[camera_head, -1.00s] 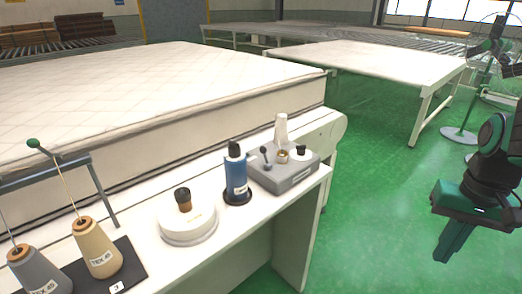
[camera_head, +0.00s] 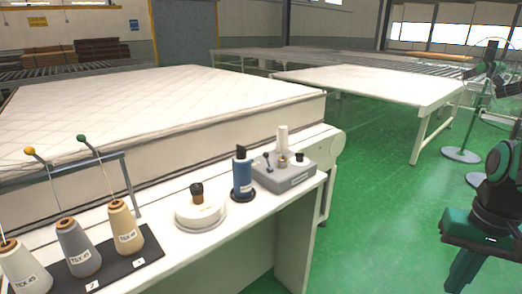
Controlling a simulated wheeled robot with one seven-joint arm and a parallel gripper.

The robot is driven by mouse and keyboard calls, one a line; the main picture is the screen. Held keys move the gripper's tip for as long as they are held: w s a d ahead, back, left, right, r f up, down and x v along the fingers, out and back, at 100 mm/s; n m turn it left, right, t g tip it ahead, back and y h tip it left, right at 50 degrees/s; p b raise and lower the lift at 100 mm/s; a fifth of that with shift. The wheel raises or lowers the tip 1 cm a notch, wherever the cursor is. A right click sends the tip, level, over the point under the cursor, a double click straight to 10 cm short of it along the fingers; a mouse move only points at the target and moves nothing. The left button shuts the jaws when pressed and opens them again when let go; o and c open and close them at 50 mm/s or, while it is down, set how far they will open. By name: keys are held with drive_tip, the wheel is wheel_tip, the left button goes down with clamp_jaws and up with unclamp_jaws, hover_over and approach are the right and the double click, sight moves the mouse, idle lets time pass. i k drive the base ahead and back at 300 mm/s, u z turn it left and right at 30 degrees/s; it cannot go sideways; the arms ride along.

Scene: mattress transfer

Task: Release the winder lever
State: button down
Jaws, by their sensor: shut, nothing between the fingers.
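The winder (camera_head: 290,178) is a grey box at the right end of the white bench. A small dark lever (camera_head: 267,161) with a ball top stands on its left part, leaning slightly. A white cone (camera_head: 282,140) and a small brass-coloured piece (camera_head: 282,162) are on top, with a black knob (camera_head: 299,157) at the right. My gripper (camera_head: 462,275) hangs at the lower right over the green floor, well apart from the winder. Its dark fingers are together with nothing between them, and the tips are near the frame's bottom edge.
A blue bottle (camera_head: 242,176) stands left of the winder, then a round white base with a dark knob (camera_head: 200,212). Several thread cones (camera_head: 124,228) stand on a dark plate at left. The mattress (camera_head: 180,110) lies behind. Open green floor separates my gripper from the bench (camera_head: 255,205).

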sight(266, 155)
drive_tip(key=z, duration=0.25)
drive_tip(key=i, duration=1.2)
drive_tip(key=u, duration=0.3)
